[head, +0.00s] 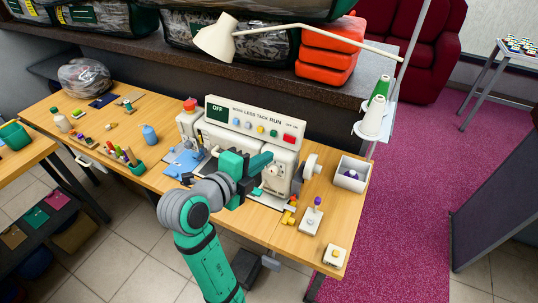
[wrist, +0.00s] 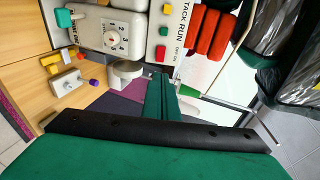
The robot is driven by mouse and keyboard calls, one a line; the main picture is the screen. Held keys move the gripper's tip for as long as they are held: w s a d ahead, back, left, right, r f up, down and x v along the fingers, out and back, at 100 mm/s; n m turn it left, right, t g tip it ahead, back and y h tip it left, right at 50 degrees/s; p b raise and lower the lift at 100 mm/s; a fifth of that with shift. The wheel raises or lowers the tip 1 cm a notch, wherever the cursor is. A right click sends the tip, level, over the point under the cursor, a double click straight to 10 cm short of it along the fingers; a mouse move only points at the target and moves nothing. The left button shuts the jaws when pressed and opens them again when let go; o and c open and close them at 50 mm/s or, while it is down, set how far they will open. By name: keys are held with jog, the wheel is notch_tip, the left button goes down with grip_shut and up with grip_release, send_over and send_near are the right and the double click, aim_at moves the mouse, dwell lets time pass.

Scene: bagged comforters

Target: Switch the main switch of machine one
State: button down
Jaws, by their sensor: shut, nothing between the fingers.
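A cream sewing machine (head: 270,165) stands on the wooden table with a control panel on top. The panel carries a dark "OFF" display (head: 217,112), the words MORE, LESS, TACK and RUN, and several small coloured buttons. A red rocker-like switch (head: 289,138) sits at the panel's right end; it also shows in the wrist view (wrist: 161,53) beside an ON/OFF label. My gripper (head: 268,158) is shut and empty, in front of the machine, left of and below the red switch. In the wrist view its green fingers (wrist: 160,82) appear below the switch, with no visible contact.
A white handwheel (head: 312,167) and a grey-white bin (head: 351,174) are right of the machine. A thread stand with green and white cones (head: 374,115) rises behind. A beige lamp (head: 215,40) arches above. A red knob (head: 190,104) is at the machine's left.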

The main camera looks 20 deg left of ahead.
aim_at(288, 139)
jog(key=x, duration=1.2)
jog(key=shift+w, duration=0.15)
jog(key=shift+w+d+y, duration=0.15)
jog(key=shift+d+y, duration=0.1)
jog(key=shift+y, duration=0.05)
jog(key=shift+a+f, duration=0.1)
jog(key=shift+a, duration=0.85)
jog(key=shift+s, duration=0.25)
